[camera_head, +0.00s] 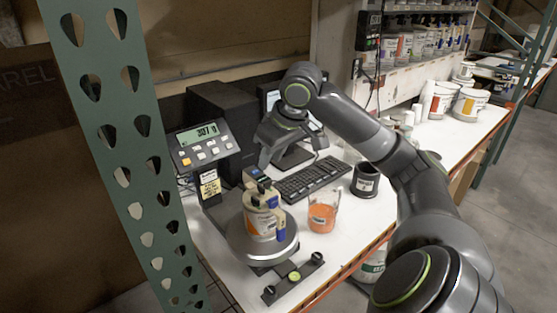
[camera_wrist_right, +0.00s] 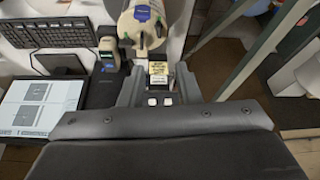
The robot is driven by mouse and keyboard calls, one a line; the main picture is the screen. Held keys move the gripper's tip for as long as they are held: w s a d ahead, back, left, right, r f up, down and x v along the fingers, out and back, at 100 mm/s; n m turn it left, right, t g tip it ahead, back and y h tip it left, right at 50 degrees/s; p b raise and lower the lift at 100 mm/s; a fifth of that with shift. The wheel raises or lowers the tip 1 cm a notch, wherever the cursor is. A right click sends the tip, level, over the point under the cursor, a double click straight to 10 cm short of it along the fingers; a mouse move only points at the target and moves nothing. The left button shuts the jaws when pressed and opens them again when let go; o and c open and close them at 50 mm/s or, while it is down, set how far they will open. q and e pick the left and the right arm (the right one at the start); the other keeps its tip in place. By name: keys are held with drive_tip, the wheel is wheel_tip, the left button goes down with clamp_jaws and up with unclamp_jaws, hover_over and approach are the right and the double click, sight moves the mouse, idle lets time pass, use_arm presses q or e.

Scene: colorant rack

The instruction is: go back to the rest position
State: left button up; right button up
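My right arm reaches in from the right in the head view, and its gripper (camera_head: 266,158) hangs above the back of the scale area. In the right wrist view the two fingers of this gripper (camera_wrist_right: 159,88) stand apart with nothing gripped between them. A colorant container (camera_head: 260,222) with a blue-topped dispenser stands upright on the round scale plate (camera_head: 243,245), below and in front of the gripper. The container also shows at the top of the wrist view (camera_wrist_right: 142,27), beyond the fingertips. My left gripper is not in view.
The scale display (camera_head: 205,143) stands left of the gripper. A keyboard (camera_head: 312,177), an orange-filled clear cup (camera_head: 322,216) and a dark mug (camera_head: 365,181) are on the white bench. Shelves of containers (camera_head: 425,38) are behind. A perforated green post (camera_head: 128,150) rises at left.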

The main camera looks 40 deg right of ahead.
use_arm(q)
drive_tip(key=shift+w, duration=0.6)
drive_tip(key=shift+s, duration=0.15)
